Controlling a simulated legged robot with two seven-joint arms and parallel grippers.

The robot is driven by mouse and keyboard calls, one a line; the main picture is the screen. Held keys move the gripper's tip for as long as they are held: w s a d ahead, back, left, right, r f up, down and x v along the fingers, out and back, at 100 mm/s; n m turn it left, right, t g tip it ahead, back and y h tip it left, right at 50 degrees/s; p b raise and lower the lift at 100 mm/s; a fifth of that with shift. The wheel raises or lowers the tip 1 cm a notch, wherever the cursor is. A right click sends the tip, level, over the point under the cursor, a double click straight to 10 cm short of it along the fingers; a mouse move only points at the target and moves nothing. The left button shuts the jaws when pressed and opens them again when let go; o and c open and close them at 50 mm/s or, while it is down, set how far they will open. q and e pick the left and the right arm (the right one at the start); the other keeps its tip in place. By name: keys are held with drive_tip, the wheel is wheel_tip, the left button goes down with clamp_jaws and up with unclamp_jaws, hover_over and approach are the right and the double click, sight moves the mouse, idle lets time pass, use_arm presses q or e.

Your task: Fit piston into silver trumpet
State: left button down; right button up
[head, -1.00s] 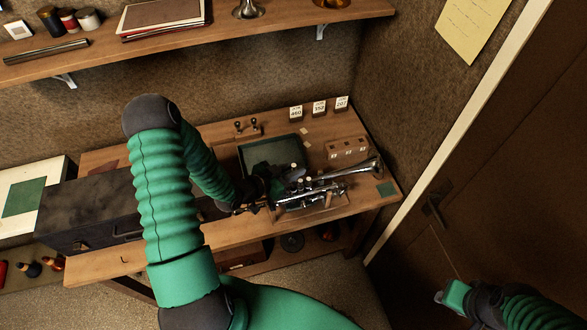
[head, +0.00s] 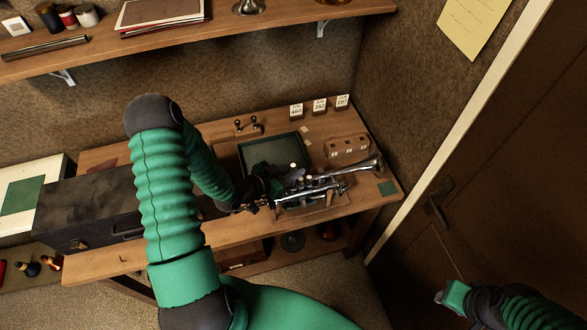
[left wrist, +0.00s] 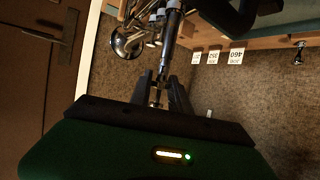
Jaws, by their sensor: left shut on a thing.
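The silver trumpet (head: 335,184) lies across a wooden stand on the bench, its bell toward the right. It also shows in the left wrist view, bell (left wrist: 127,42) at upper left. My left gripper (head: 282,186) is just over the trumpet's valve section in the head view. In the left wrist view, its dark fingers (left wrist: 162,80) are shut on a slender grey piston (left wrist: 171,45), which extends away from the fingertips. Whether the piston's far end touches the valve casing I cannot tell. My right gripper (head: 446,295) is at lower right, away from the bench; its jaw opening is unclear.
A dark green tray mat (head: 262,149) lies behind the trumpet. A wooden block with holes (head: 347,146) and number cards (head: 319,105) stand at the back right. A dark case (head: 90,213) takes up the bench's left. A shelf (head: 240,27) runs above; a door (head: 490,190) is at right.

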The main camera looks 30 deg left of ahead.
use_arm(q)
drive_tip(key=shift+f+b, duration=1.6)
drive_tip(key=shift+f, duration=0.35)
drive_tip(key=shift+r, duration=0.2)
drive_tip(key=shift+r+p, duration=1.85)
drive_tip(key=shift+r, duration=0.35)
drive_tip(key=shift+f+b, duration=2.3)
drive_tip(key=shift+f, duration=0.05)
drive_tip(key=c, duration=1.1)
unclamp_jaws()
drive_tip(key=shift+c, duration=0.2)
